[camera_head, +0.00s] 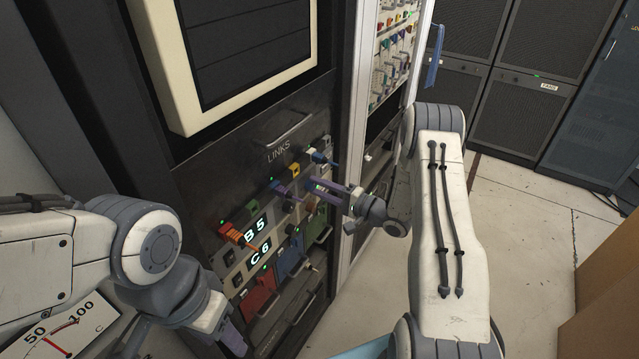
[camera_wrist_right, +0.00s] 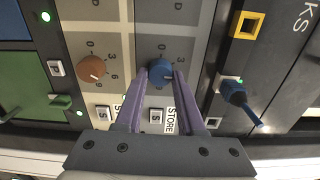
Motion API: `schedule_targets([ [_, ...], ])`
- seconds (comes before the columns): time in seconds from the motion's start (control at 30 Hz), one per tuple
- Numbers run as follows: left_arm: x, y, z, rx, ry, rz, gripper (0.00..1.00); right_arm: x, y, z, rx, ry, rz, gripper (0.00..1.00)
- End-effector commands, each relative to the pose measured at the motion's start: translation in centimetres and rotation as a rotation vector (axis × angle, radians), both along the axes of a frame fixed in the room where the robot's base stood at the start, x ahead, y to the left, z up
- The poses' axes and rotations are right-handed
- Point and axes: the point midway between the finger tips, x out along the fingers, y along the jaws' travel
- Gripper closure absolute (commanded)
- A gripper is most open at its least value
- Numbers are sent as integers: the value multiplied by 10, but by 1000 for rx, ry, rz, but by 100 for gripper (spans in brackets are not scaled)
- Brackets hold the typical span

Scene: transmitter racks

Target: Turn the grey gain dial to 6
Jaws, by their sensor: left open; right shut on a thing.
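My right gripper (camera_head: 322,191) reaches the panel labelled LINKS in the head view. In the right wrist view its purple fingers (camera_wrist_right: 161,82) are shut on a blue knob (camera_wrist_right: 160,71), one finger on each side. This knob sits on a grey strip (camera_wrist_right: 172,14) with a scale around it; the 0 and 3 show, and fingers cover part of the scale. The knob's exact pointer setting is hard to read. A brown dial (camera_wrist_right: 92,69) sits beside it on a beige strip. No grey-coloured knob shows clearly. My left gripper (camera_head: 232,335) is open and empty at the lower left.
A blue plug (camera_wrist_right: 233,92) with a lead sticks out close to the right finger. Displays reading B5 (camera_head: 254,229) and C6 (camera_head: 261,253), coloured plugs and a green flap (camera_head: 318,222) crowd the panel. Open floor (camera_head: 520,220) lies to the right.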

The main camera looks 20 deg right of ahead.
Motion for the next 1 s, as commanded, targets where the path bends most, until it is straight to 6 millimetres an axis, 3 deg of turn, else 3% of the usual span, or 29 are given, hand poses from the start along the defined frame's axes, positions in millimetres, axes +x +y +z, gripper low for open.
schedule_targets([
  [0.5,0,0,17,0,0,0,50,1,-2,0,306,237,-7,100],
  [1.0,0,0,19,0,0,0,50,1,-2,-2,387,300,-7,100],
])
